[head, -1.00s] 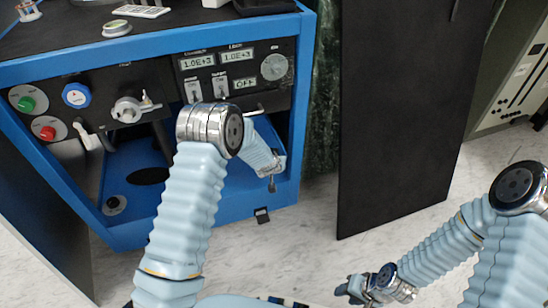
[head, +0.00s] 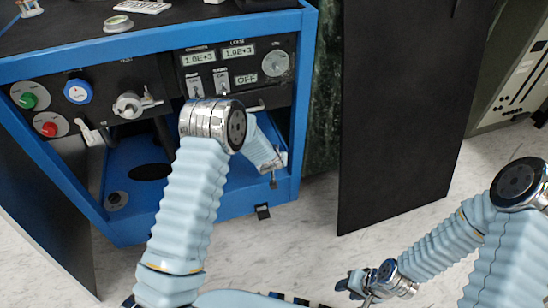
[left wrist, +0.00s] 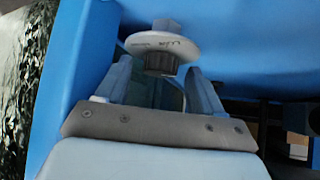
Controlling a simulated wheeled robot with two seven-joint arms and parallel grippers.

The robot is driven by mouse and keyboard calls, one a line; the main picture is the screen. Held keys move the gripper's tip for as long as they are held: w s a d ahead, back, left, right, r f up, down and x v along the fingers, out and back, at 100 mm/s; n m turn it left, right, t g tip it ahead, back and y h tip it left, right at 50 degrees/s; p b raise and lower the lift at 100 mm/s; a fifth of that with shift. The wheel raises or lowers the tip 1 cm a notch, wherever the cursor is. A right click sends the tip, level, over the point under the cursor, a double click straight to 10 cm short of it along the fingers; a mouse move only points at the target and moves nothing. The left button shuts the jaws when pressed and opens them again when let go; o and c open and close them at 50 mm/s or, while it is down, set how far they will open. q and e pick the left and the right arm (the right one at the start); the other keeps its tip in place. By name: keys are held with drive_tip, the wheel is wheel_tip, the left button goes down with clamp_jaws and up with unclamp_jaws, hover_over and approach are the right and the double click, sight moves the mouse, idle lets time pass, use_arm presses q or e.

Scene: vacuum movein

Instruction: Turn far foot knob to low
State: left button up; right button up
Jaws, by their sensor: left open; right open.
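A grey knob (left wrist: 160,64) with a white marked dial plate (left wrist: 168,44) sits on a blue panel in the left wrist view. My left gripper (left wrist: 158,76) is open, with one finger on each side of the knob; I cannot tell whether they touch it. In the head view my left forearm reaches into the lower right of the blue cabinet (head: 310,60), where my left gripper (head: 273,179) is small and partly hidden. That knob cannot be made out there. Another dark round knob (head: 117,200) is on the cabinet's lower left floor. My right gripper (head: 357,285) is open and empty, low over the floor.
The control panel (head: 237,65) has displays, switches and a round dial (head: 276,63). A blue knob (head: 77,91), green button (head: 28,101) and red button (head: 48,129) are at left. A black panel (head: 400,120) stands right of the cabinet.

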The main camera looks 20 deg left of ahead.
use_arm(q)
drive_tip(key=p+v, duration=0.2)
drive_tip(key=v, duration=1.1)
drive_tip(key=shift+s+r, duration=0.15)
drive_tip(key=shift+r, duration=0.05)
